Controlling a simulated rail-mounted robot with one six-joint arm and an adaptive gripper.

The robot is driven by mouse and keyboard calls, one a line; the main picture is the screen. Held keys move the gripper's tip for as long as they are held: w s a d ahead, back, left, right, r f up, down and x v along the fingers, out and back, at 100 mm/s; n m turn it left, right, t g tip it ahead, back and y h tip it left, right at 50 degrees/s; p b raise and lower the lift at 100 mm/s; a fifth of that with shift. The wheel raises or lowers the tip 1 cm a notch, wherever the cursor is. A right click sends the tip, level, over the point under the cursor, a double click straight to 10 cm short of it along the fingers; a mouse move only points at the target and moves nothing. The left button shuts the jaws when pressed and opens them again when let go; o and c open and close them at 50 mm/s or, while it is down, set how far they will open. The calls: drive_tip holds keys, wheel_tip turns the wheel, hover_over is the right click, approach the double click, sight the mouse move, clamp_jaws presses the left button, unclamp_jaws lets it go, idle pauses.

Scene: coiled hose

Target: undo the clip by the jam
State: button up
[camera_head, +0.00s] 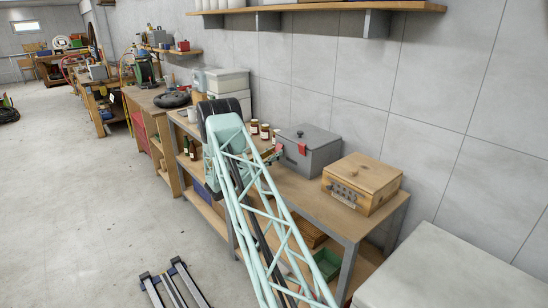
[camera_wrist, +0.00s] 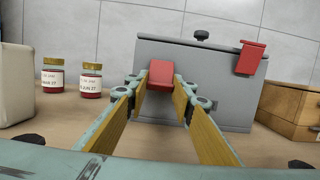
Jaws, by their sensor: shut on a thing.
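A grey lidded box (camera_head: 312,155) stands on the workbench, and its front fills the middle of the wrist view (camera_wrist: 215,105). Two red clips sit along its front top edge. The left clip (camera_wrist: 161,74), nearer the jam jars, is between my fingertips. The right clip (camera_wrist: 250,58) hangs flat against the box, untouched; it also shows in the head view (camera_head: 302,149). My gripper (camera_wrist: 161,82) is shut on the left clip. I cannot tell whether that clip is still latched. Two jam jars (camera_wrist: 91,80) with gold lids stand left of the box.
A wooden box (camera_head: 362,183) stands right of the grey box. A pale container (camera_wrist: 14,85) is close on the left in the wrist view. White bins (camera_head: 228,84) stand further back against the wall. A shelf (camera_head: 320,7) hangs above the bench.

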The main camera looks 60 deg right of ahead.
drive_tip(key=shift+d+f+h+b, duration=0.2)
drive_tip(key=shift+h+b, duration=0.2)
drive_tip(key=shift+b, duration=0.15)
drive_tip(key=shift+r, duration=0.1)
drive_tip(key=o, duration=0.8)
drive_tip(key=shift+o, duration=0.2)
drive_tip(key=shift+a, duration=0.2)
drive_tip(key=v, duration=1.1)
drive_tip(key=shift+w+a+f, duration=0.15)
drive_tip(key=shift+a+f, duration=0.1)
drive_tip(key=shift+c, duration=0.7)
